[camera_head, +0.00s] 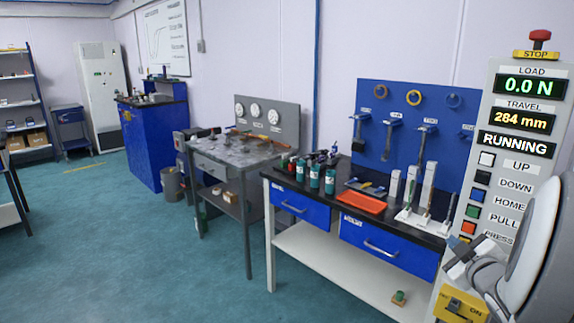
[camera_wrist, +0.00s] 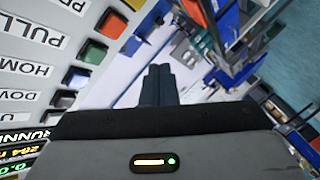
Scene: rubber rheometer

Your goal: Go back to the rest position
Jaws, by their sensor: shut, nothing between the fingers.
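My gripper (camera_wrist: 158,72) shows in the wrist view with its two dark fingers together and nothing between them. In the head view, part of my wrist and gripper is at the lower right, in front of the control panel (camera_head: 484,160). The panel's PULL and HOME labels and coloured buttons also fill the left of the wrist view (camera_wrist: 35,70), beside the fingers. Its display reads load 0.0 N, travel 284 mm and RUNNING. I cannot tell whether the gripper touches the panel.
A red stop knob (camera_head: 540,38) tops the panel, and a yellow switch box (camera_head: 462,306) sits low on it. A black-topped bench (camera_head: 325,187) with bottles and an orange tray (camera_head: 362,201) stands to the left. Open teal floor (camera_head: 110,240) lies at the left.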

